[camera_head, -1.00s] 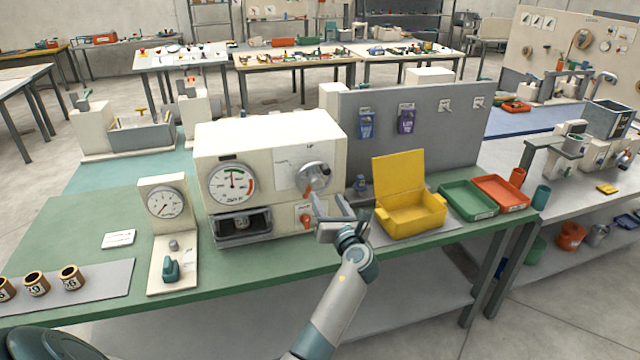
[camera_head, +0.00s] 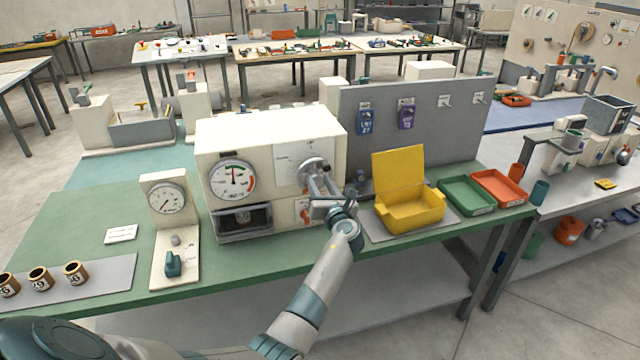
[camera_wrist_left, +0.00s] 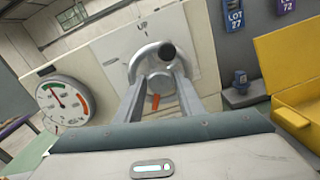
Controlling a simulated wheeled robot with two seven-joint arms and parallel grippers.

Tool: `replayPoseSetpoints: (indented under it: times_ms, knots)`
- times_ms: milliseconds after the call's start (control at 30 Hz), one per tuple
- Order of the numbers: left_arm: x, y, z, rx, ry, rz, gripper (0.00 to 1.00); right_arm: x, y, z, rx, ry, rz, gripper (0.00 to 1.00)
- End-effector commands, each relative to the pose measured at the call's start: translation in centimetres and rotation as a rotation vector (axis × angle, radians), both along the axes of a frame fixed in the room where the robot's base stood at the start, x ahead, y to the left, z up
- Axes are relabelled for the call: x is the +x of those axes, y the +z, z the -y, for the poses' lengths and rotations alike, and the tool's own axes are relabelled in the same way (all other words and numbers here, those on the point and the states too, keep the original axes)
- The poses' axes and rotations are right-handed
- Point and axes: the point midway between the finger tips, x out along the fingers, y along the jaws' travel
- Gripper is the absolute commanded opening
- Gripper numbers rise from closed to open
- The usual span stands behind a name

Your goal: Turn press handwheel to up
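The press (camera_head: 270,140) is a cream box on the green bench, with a round gauge (camera_head: 232,178) and a slot below it. Its grey handwheel (camera_head: 313,165) is on the right of the front face. In the left wrist view the handwheel (camera_wrist_left: 152,62) has a dark knob (camera_wrist_left: 167,51) at its upper right and an orange pointer (camera_wrist_left: 155,101) pointing down. An "UP" label (camera_wrist_left: 143,25) is above it. My left gripper (camera_head: 320,182) is at the handwheel, its fingers apart on either side of the wheel's lower part. I cannot tell whether they touch it. My right gripper is out of view.
A yellow open box (camera_head: 410,207) stands close to the right of my left gripper, with green (camera_head: 466,195) and red (camera_head: 499,188) trays beyond it. A small gauge stand (camera_head: 167,198) is left of the press. A grey pegboard (camera_head: 430,125) rises behind.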

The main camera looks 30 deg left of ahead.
Motion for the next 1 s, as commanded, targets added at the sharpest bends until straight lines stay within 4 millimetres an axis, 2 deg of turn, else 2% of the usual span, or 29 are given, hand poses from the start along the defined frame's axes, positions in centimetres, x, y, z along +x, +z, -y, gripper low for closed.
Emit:
replayPoseSetpoints:
  times_ms: [33,100,567,1000]
  knots:
    - [0.0,0.0,0.0,0.0,0.0,0.0,0.22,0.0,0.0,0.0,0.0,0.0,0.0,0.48]
    - [0.0,0.0,0.0,0.0,0.0,0.0,0.07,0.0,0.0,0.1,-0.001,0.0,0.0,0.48]
    - [-0.1,-0.1,0.0,-0.037,0.0,0.043,0.07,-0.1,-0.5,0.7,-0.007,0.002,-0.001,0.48]
    - [-0.2,-0.4,-0.1,-0.232,0.0,0.272,0.07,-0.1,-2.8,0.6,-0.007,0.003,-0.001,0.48]
